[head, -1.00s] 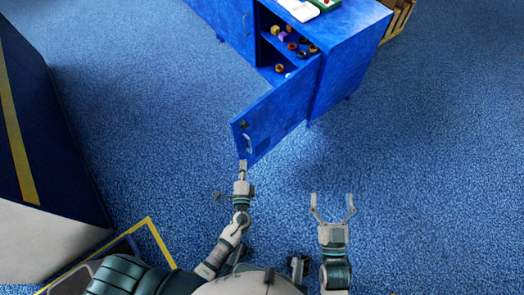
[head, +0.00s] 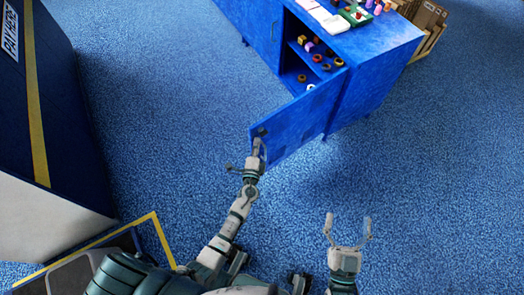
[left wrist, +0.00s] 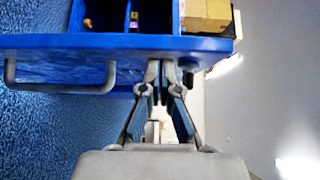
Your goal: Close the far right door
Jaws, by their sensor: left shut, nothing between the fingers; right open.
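The blue door (head: 297,122) of the blue cabinet (head: 375,65) stands open, swung out toward me from the hinge at its right. It also shows in the left wrist view (left wrist: 60,48), with a grey bar handle (left wrist: 62,88) at left and a dark knob (left wrist: 188,76) beside my fingers. My left gripper (head: 258,146) is shut and empty, its tips at the door's free edge; I cannot tell whether they touch. Its fingers also show in the left wrist view (left wrist: 158,75). My right gripper (head: 347,222) is open and empty, low over the floor, apart from the door.
Small items (head: 318,55) lie on shelves inside the cabinet. Boards and colored objects (head: 355,14) stand on its top. A wooden crate (head: 428,38) is behind its right end. A dark blue counter (head: 75,120) with a yellow stripe stands at left. Carpet between is clear.

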